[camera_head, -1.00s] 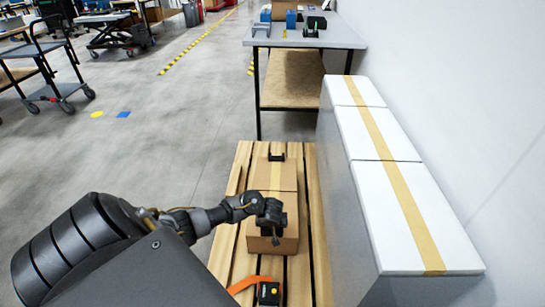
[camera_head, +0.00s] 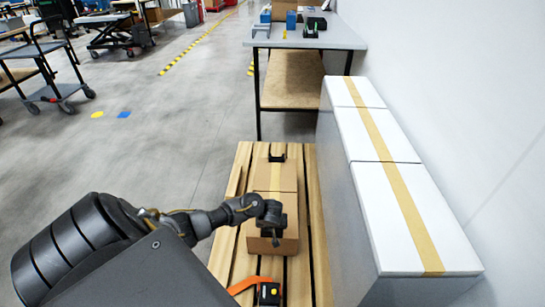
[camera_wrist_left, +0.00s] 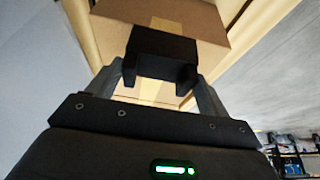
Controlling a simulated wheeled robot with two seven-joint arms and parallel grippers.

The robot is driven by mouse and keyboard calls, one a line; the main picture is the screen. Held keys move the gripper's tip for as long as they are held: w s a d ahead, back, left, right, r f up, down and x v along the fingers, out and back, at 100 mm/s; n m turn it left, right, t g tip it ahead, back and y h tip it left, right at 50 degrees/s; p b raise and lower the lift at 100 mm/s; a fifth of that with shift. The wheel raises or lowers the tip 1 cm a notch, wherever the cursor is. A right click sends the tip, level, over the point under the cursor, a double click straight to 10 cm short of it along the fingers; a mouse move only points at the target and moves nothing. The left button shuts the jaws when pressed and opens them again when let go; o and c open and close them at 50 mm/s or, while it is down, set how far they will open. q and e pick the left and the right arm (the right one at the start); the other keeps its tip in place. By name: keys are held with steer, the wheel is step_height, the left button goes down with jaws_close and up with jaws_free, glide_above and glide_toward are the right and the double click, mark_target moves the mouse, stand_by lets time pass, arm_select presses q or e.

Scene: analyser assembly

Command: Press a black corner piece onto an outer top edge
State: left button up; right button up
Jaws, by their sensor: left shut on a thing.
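A cardboard box (camera_head: 263,233) with a tape strip along its top lies on a slatted wooden pallet (camera_head: 225,245). A black corner piece (camera_head: 277,157) sits at its far top edge. My left gripper (camera_head: 271,232) is over the near part of the box. In the left wrist view, my left gripper (camera_wrist_left: 158,85) is shut on another black corner piece (camera_wrist_left: 165,48), held between the two fingers, with the box (camera_wrist_left: 205,20) right behind it. I cannot tell whether this piece touches the box edge. My right gripper is not in view.
Tall white-topped boxes (camera_head: 400,205) with tape stand close on the right, along the wall. An orange strap (camera_head: 243,285) and a black device with a yellow button (camera_head: 269,293) lie at the pallet's near end. A grey table (camera_head: 305,38) stands beyond.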

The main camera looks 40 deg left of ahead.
mark_target(272, 237)
arm_select(q)
steer(key=shift+s+d, duration=0.1)
steer(key=shift+s+d+p, duration=0.1)
steer(key=shift+s+p, duration=0.05)
steer(key=shift+p, duration=0.25)
steer(key=shift+f, duration=0.2)
stand_by(0.6)
steer(key=shift+f+b, duration=0.55)
steer(key=shift+f, duration=0.55)
steer(key=shift+f+b, duration=0.7)
steer(key=shift+f, duration=0.05)
steer(key=shift+f, duration=0.4)
stand_by(0.4)
